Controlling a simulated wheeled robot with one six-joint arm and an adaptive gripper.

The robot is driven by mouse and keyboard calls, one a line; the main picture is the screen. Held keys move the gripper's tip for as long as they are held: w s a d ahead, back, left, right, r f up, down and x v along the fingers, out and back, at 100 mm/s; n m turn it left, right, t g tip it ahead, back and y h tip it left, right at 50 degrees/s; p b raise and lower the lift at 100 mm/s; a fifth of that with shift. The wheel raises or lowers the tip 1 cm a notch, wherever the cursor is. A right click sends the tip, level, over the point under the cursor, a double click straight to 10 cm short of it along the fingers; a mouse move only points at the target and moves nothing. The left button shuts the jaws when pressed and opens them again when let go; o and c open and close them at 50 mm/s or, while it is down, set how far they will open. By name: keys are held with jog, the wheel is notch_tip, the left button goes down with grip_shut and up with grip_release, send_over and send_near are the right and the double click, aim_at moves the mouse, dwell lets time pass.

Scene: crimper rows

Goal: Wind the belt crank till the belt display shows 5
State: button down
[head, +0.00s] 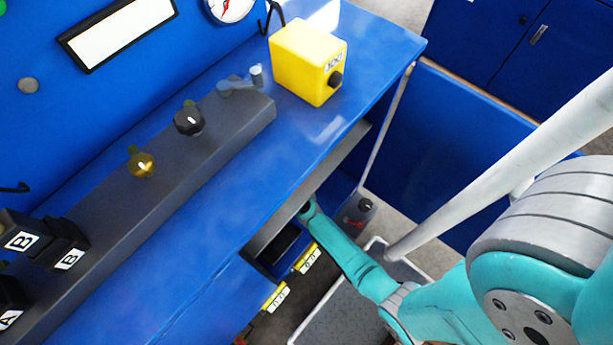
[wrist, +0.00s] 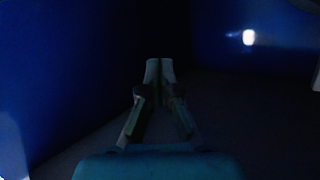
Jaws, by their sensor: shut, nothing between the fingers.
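A grey crank (head: 238,85) with a short upright handle sits at the far end of the dark sloped console; whether it is the belt crank does not show. A dark unit (head: 359,212) below the bench has a knob and small red marks, too small to read. I cannot pick out the belt display for certain. My gripper (wrist: 159,72) shows in the wrist view with its fingers together and empty, in a dark space between blue surfaces. In the head view my arm reaches below the bench front, and the gripper itself is hidden there.
A yellow box (head: 303,62) with a black knob stands on the blue bench (head: 385,40) beyond the console (head: 110,215). A black knob (head: 189,119) and a brass knob (head: 141,164) sit on the console. Yellow-fronted bins (head: 307,258) and a grey tray (head: 325,318) lie below.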

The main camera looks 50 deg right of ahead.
jog(key=s+f+n+g+y, duration=0.2)
jog(key=s+n+y, duration=0.5)
jog(key=s, duration=0.8)
jog(key=w+r+x, duration=0.1)
jog(key=x, duration=1.2)
jog(key=shift+w+d+r, duration=0.2)
jog(key=shift+w+d, duration=0.05)
